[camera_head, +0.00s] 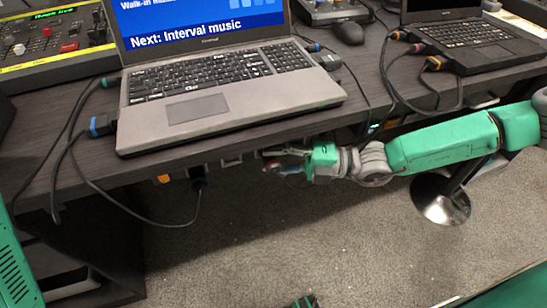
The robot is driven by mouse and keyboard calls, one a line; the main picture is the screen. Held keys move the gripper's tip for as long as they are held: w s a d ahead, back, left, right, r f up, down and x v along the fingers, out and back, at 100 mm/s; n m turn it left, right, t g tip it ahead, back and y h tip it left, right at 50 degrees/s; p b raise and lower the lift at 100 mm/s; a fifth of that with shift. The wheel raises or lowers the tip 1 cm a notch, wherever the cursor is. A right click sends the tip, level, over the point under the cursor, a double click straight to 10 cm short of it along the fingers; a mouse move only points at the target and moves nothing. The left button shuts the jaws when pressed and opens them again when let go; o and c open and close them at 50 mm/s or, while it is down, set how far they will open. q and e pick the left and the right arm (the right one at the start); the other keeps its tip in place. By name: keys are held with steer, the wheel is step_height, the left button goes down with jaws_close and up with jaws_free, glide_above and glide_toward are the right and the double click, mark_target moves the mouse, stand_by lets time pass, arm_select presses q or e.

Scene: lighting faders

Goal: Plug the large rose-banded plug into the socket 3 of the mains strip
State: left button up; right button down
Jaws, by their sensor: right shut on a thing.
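My right gripper (279,161) reaches in from the right to just below the desk's front edge. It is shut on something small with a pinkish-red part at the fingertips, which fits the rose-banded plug. The fingers and desk edge hide most of it. I cannot read socket numbers or tell whether the held plug touches the strip.
A laptop (215,110) stands on the dark desk (70,170) above the strip. Cables loop over the front edge at left. A second laptop (470,50) and a mouse (348,33) are at right. A round metal stool base (440,200) stands below my right arm. Carpet is open in front.

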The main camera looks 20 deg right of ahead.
steer(key=shift+w, duration=0.5)
stand_by(1.0)
steer(key=c, duration=1)
jaws_free()
steer(key=shift+c, duration=0.2)
steer(key=shift+s, duration=0.1)
